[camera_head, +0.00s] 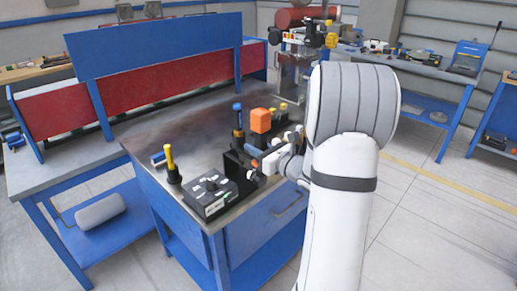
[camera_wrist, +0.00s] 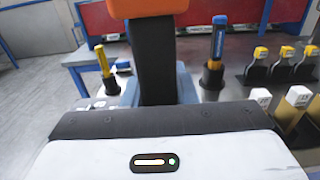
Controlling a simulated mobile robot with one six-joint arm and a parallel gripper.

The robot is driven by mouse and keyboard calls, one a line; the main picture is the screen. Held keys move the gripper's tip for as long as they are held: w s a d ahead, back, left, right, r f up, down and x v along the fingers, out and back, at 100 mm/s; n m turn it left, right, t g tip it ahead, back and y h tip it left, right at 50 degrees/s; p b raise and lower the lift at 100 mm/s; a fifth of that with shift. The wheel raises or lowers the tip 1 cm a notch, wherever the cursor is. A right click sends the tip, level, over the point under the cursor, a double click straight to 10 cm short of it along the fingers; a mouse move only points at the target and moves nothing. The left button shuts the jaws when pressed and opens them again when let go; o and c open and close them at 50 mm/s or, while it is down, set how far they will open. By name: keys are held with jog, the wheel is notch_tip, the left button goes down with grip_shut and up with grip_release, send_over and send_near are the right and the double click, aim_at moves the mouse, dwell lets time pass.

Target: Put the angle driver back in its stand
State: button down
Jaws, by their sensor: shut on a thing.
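The tool I take for the angle driver has an orange block on top (camera_head: 261,120) and a black upright body, which fills the upper middle of the wrist view (camera_wrist: 152,62). My gripper (camera_head: 268,152) is shut on it above the near part of the workbench. A blue-grey part (camera_head: 254,151) shows low beside the tool; I cannot tell whether it belongs to it. The fingertips are hidden in the wrist view. I cannot tell for certain which holder is the driver's stand; a black block (camera_head: 238,166) stands just below and left of my gripper.
A black box with knobs (camera_head: 210,195) lies at the bench's near edge. A yellow-handled tool (camera_head: 170,160) and a blue-handled tool (camera_head: 238,116) stand in black holders close by. Yellow-topped items (camera_wrist: 286,55) stand at right in the wrist view. The bench's left middle (camera_head: 165,135) is clear.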

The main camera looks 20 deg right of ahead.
jog(key=b+x, duration=0.1)
jog(key=x, duration=0.6)
jog(key=shift+w, duration=0.15)
dwell(2.1)
jog(key=shift+w+a+r+b, duration=0.15)
jog(key=shift+w+a+b, duration=0.2)
jog(key=shift+b, duration=0.25)
dwell(0.6)
jog(key=shift+d+f+b, duration=0.1)
jog(key=shift+f+b, duration=0.65)
dwell(1.0)
jog(key=c, duration=1.1)
grip_release()
jog(key=shift+f, duration=0.15)
jog(key=b+v, duration=0.1)
jog(key=v, duration=0.6)
jog(key=shift+s, duration=0.15)
jog(key=shift+s+d, duration=0.15)
jog(key=shift+s, duration=0.1)
